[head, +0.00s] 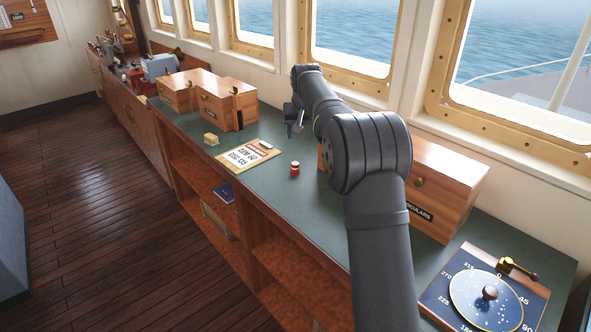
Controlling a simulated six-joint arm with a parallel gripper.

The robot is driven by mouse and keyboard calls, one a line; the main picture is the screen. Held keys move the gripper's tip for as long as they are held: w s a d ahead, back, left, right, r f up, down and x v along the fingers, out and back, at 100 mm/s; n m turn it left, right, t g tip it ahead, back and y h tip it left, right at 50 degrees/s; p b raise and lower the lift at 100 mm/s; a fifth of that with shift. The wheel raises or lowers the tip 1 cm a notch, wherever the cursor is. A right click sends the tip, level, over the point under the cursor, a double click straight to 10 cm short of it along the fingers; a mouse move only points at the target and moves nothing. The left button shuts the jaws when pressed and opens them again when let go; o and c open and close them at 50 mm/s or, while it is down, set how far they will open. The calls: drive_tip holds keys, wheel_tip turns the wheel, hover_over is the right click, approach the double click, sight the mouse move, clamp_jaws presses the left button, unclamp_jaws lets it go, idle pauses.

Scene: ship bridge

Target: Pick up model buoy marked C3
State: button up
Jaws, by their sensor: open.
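A small red object with a pale band (295,168), which looks like a model buoy, stands upright on the green countertop (300,205). It is too small to read any mark such as C3 on it. My gripper (295,130) is in the air over the counter, beyond the red object in the picture and apart from it. Its jaws are open, and I see nothing between them. My arm hides part of the counter to the right of the red object.
A lettered board (249,155) and a small tan block (211,139) lie left of the red object. Wooden boxes (213,112) stand farther back. A wooden box lettered "OCULARS" (440,190) and a dial panel (530,297) are at right. Windows line the wall.

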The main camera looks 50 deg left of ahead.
sight(295, 165)
drive_tip(key=x, duration=1.2)
drive_tip(key=s+x, duration=0.1)
drive_tip(key=x, duration=0.4)
drive_tip(key=shift+a+f, duration=0.25)
drive_tip(key=shift+f, duration=0.25)
drive_tip(key=c, duration=1.1)
